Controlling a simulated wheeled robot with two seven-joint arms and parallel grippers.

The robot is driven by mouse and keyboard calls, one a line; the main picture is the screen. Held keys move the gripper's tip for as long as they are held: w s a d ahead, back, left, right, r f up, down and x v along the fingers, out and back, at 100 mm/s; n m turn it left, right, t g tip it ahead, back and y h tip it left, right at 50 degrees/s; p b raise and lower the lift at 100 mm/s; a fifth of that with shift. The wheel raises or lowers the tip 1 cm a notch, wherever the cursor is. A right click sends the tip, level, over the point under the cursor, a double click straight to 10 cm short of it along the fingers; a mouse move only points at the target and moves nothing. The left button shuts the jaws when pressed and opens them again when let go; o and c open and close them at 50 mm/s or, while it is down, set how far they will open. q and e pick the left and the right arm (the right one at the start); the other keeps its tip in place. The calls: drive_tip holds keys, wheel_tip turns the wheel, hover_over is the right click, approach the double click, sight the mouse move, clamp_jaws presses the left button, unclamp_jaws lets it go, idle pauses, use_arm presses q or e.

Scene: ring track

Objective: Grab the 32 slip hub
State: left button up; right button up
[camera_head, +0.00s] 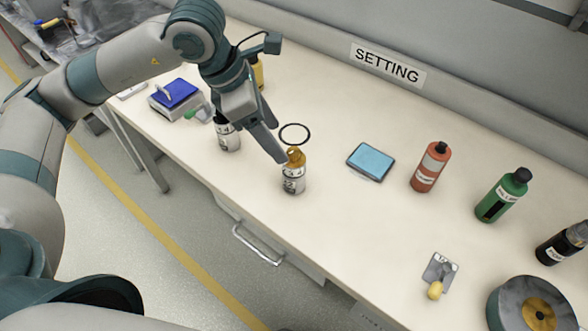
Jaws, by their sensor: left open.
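A small metal cylinder with a brass-coloured top and a white label (293,178) stands upright near the table's front edge. Its label seems to read 32, but it is small and hard to read. My left gripper (279,143) is open, with its fingers pointing down toward this hub. One fingertip overlaps the left of its brass top in the picture; I cannot tell whether they touch. A second labelled cylinder (228,136) stands to the left, partly hidden behind my gripper. My right gripper is out of view.
A black ring (294,134) lies just behind the hub. A blue-topped device (175,97) is at left. Table front centre is clear.

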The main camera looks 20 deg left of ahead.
sight(292, 164)
use_arm(q)
drive_tip(key=p+x, duration=0.1)
drive_tip(key=x, duration=0.5)
drive_tip(key=shift+d+f, duration=0.1)
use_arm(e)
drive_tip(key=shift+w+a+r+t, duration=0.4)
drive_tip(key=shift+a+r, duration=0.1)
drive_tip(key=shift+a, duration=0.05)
use_arm(q)
drive_tip(key=shift+d+f+p, duration=0.2)
drive_tip(key=shift+f+p, duration=0.1)
drive_tip(key=shift+f, duration=0.15)
drive_tip(key=p+x, duration=0.1)
drive_tip(key=x, duration=0.2)
drive_tip(key=shift+s, duration=0.2)
drive_tip(key=shift+w+d+f, duration=0.15)
drive_tip(key=shift+f, duration=0.5)
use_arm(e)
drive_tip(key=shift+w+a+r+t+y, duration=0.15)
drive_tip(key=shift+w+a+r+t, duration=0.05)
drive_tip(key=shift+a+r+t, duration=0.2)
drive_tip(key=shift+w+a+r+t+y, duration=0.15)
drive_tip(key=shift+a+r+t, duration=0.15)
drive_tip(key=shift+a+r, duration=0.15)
use_arm(q)
drive_tip(key=c, duration=1.2)
